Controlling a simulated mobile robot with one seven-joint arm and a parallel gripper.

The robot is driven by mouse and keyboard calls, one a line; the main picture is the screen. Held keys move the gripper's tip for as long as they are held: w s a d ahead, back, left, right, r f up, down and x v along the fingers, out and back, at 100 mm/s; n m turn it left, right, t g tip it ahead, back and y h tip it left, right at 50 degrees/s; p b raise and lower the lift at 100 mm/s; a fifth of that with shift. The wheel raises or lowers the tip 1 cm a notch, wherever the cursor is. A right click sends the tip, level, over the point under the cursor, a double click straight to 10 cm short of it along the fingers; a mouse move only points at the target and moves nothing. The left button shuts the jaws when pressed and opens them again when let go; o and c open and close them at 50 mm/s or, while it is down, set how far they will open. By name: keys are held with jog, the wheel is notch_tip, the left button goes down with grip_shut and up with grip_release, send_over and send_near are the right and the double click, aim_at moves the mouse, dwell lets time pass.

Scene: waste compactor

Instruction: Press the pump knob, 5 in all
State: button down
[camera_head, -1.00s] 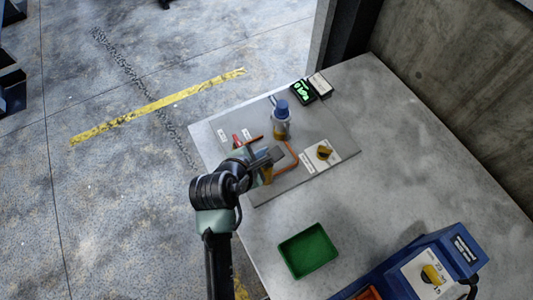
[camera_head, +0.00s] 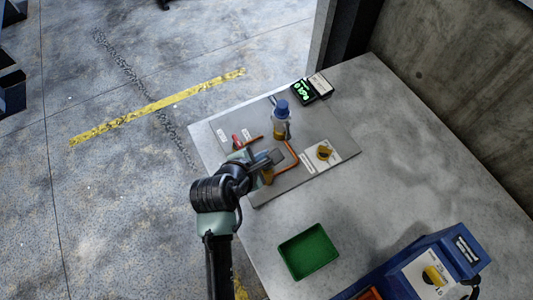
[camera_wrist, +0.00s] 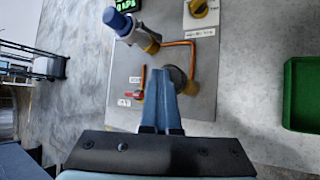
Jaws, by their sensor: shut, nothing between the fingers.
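A grey panel (camera_head: 312,135) on the table carries a blue-capped upright fitting (camera_head: 281,116), a yellow rotary knob (camera_head: 324,152), a red-handled lever (camera_head: 237,139) and a bent copper pipe (camera_head: 292,155). No label that I can read names the pump knob. My gripper (camera_head: 276,156) is shut and empty over the panel's near-left part. In the wrist view its fingers (camera_wrist: 168,88) cover part of a round grey piece (camera_wrist: 180,77) at the pipe's end. Whether they touch it I cannot tell. The blue cap (camera_wrist: 116,19) stands clear of the fingers there.
A small display with green digits (camera_head: 303,91) stands at the panel's far edge. A green tray (camera_head: 308,250) lies on the near table. A blue box with a yellow knob (camera_head: 432,276) is at the near right. The table's right part is clear.

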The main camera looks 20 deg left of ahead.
jog(key=shift+s+f+b, duration=0.15)
jog(key=shift+f+b, duration=0.25)
jog(key=shift+f, duration=0.75)
dwell(0.5)
jog(key=shift+r, duration=0.1)
jog(key=shift+r+p, duration=2.35)
jog(key=shift+p, duration=0.3)
notch_tip(320, 180, up, 5)
jog(key=p, duration=0.5)
jog(key=shift+p, duration=0.3)
jog(key=shift+w, duration=0.2)
dwell(0.6)
